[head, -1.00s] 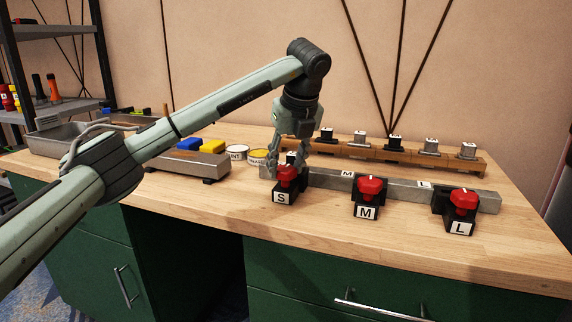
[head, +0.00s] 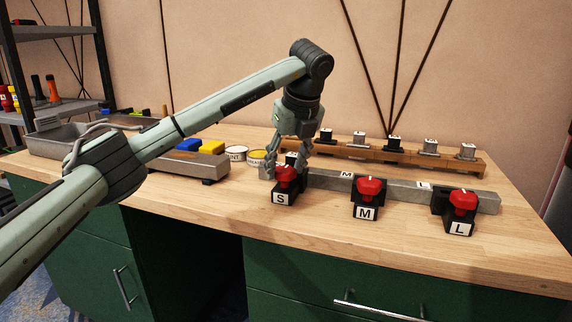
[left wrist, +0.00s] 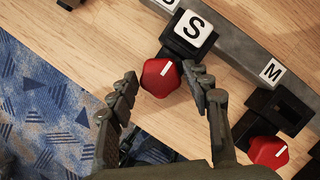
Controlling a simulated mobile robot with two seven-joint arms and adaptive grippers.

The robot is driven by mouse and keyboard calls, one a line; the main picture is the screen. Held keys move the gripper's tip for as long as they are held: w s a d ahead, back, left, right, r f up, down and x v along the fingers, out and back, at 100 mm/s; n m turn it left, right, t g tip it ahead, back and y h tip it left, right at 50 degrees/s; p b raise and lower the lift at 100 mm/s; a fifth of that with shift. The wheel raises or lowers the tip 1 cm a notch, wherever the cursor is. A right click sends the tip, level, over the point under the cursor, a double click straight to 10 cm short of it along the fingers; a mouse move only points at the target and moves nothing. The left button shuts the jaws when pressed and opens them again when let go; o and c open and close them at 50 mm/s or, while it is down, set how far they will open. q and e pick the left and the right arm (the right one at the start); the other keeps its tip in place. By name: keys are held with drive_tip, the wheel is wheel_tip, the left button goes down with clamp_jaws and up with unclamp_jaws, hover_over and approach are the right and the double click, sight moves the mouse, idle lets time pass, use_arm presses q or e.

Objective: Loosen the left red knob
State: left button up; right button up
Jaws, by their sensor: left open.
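The left red knob (head: 286,177) sits on a black clamp labelled S, at the left end of a grey metal bar (head: 390,185). My left gripper (head: 286,168) points down just over this knob, with its fingers spread on either side. In the left wrist view the red knob (left wrist: 160,77) with a white line lies between and slightly beyond the open fingertips (left wrist: 162,85). The right fingertip is close to the knob; whether it touches I cannot tell. My right gripper is not in view.
Two more red knobs, M (head: 368,188) and L (head: 463,202), stand along the bar to the right. Behind is a wooden rail (head: 400,155) with several small blocks. Two tins (head: 237,153) and a grey tray (head: 170,165) are at the left. The front counter strip is clear.

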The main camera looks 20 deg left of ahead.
use_arm(q)
drive_tip(key=shift+r, duration=0.1)
drive_tip(key=v, duration=1.2)
